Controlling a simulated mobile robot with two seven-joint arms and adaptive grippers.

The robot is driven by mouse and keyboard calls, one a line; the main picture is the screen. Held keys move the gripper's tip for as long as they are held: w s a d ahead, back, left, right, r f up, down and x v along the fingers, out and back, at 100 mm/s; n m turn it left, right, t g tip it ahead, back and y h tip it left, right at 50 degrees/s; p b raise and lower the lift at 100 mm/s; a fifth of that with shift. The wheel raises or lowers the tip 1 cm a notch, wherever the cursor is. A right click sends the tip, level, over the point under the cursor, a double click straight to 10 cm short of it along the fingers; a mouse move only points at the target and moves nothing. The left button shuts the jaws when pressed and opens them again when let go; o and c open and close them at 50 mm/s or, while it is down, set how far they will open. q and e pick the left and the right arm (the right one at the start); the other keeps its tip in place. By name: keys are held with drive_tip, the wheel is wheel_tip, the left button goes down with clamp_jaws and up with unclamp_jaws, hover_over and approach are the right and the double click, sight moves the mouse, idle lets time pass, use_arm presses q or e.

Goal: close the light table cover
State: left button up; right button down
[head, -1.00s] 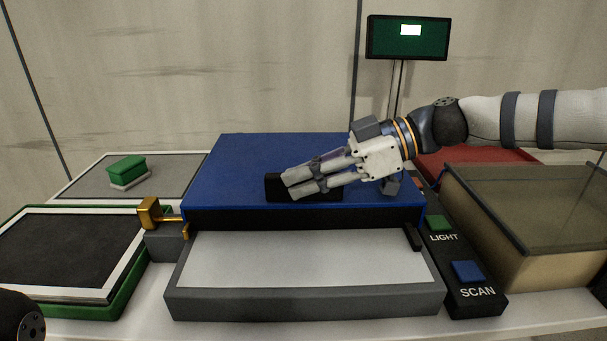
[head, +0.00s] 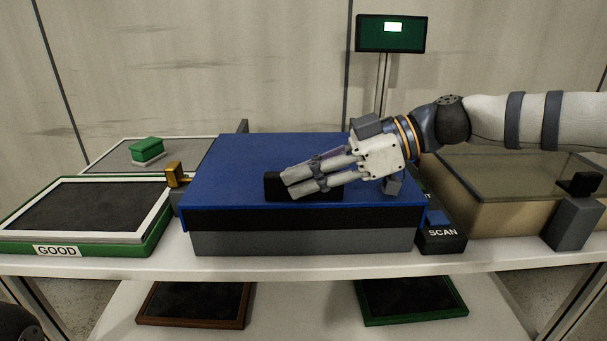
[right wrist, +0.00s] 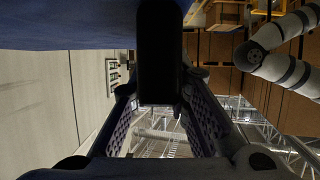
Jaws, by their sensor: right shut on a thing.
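The blue light table cover (head: 290,160) lies flat over the grey light table base (head: 300,242), whose front wall shows below the cover's black front edge. The table's white surface is hidden. A black handle (head: 320,195) sits on the cover's top. My right gripper (head: 288,184) reaches in from the right and is shut on this handle. In the right wrist view, the dark handle (right wrist: 160,60) stands between the fingers, with the blue cover (right wrist: 70,22) at the upper left. My left gripper is out of view.
A SCAN button panel (head: 440,238) is right of the base, beside a tan bin (head: 480,200) and a grey post (head: 575,222). At left are a brass latch (head: 175,175), a GOOD tray (head: 85,245) and a green block (head: 147,150). Frames lie on the lower shelf.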

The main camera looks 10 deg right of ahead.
drive_tip(key=shift+s+a+f, duration=0.1)
drive_tip(key=shift+s+f, duration=0.05)
drive_tip(key=shift+s, duration=0.05)
drive_tip(key=c, duration=1.8)
unclamp_jaws()
drive_tip(key=shift+o, duration=1.4)
drive_tip(key=shift+s, duration=0.1)
drive_tip(key=shift+d+r, duration=0.25)
drive_tip(key=shift+d, duration=0.15)
drive_tip(key=v, duration=1.1)
drive_tip(key=shift+d+r, duration=0.1)
drive_tip(key=shift+r, duration=0.05)
